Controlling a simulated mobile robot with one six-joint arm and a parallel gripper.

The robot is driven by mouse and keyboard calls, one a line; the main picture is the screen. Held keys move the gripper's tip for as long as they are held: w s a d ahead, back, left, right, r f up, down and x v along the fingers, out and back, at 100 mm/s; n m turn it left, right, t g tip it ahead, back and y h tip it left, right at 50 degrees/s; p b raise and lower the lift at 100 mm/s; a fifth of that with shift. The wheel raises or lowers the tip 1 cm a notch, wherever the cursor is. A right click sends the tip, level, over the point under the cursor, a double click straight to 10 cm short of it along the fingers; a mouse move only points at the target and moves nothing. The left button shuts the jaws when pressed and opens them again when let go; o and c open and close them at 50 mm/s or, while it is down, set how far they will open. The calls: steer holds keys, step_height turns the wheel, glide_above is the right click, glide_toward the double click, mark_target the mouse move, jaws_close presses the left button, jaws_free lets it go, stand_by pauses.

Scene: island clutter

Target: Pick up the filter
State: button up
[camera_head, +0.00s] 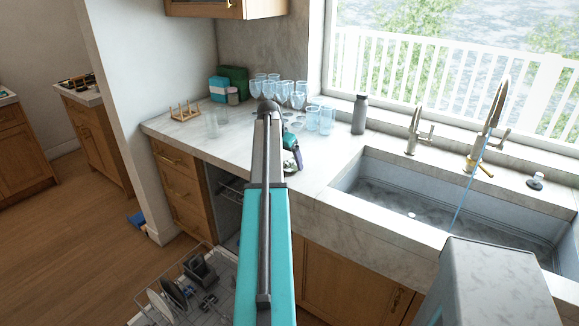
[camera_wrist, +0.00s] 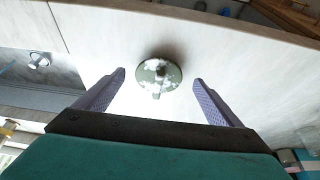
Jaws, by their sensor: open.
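A round, flat green-grey disc with a pale, shiny knob and a short stem, which looks like the filter (camera_wrist: 146,86), lies on the pale marble counter in the wrist view. My gripper (camera_wrist: 159,80) is open, with one purple-grey finger on each side of the disc. The fingers appear apart from it, and nothing is between them in their grip. In the head view my gripper (camera_head: 297,160) is over the counter left of the sink, partly behind my arm. I cannot make out the disc there.
Several clear glasses (camera_head: 326,119) stand behind my gripper, with a grey bottle (camera_head: 359,114) to their right. The sink (camera_head: 400,205) is to the right. A wooden rack (camera_head: 185,112) is at the left. An open dishwasher rack (camera_head: 190,285) is below the counter.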

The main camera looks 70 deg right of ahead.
mark_target(290, 165)
steer(key=shift+p+x, duration=0.3)
steer(key=shift+x, duration=1.05)
steer(key=shift+c, duration=0.5)
steer(key=c, duration=1.1)
